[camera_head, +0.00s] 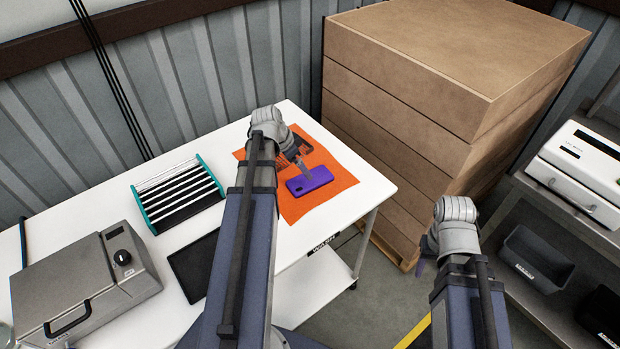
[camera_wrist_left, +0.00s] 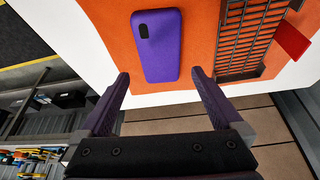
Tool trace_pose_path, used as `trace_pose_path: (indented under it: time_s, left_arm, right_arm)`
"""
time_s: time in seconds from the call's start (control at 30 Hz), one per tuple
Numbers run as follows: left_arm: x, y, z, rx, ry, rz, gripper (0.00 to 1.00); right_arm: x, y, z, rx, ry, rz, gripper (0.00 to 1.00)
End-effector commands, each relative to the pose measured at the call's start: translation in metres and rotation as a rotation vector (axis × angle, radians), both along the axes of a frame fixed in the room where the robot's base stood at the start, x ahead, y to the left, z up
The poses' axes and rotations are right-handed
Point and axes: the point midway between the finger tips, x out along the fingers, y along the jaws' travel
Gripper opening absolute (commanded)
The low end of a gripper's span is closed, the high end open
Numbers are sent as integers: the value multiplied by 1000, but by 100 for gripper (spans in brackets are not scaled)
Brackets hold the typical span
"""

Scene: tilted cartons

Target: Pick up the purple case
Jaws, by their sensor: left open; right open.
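The purple case (camera_head: 310,181) lies flat on an orange mat (camera_head: 296,208) near the right end of the white table. In the left wrist view the purple case (camera_wrist_left: 160,45) shows a dark patch at one corner. My left gripper (camera_wrist_left: 160,76) is open and empty, with the near end of the case showing between its fingertips. I cannot tell the exact gap between the fingers and the case. My right gripper (camera_head: 421,266) is largely hidden by its own wrist, off the table beside the stacked cartons.
A black rack (camera_wrist_left: 246,42) lies on the mat beside the case, with a red piece (camera_wrist_left: 292,40) by it. A teal-ended rack (camera_head: 178,192), a black tray (camera_head: 193,266) and a grey metal box (camera_head: 75,285) stand on the table. Tall cartons (camera_head: 400,130) stand behind.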

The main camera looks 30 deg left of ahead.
Motion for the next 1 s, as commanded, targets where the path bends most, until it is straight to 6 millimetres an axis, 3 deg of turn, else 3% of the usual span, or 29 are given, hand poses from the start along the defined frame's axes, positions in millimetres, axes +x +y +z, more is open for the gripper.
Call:
trace_pose_path:
  time_s: [0.17,0.43,0.67,1.0]
  left_arm:
    - [1,1,-3,0,-2,-1,100]
    - [8,-3,-25,0,-1,0,100]
    - [9,-4,-27,1,0,0,100]
    - [19,-10,-62,1,0,-2,100]
  right_arm:
    - [0,0,-3,0,0,0,50]
    - [0,0,-25,0,0,0,50]
    - [0,0,-27,0,0,0,50]
    - [0,0,-62,0,0,0,50]
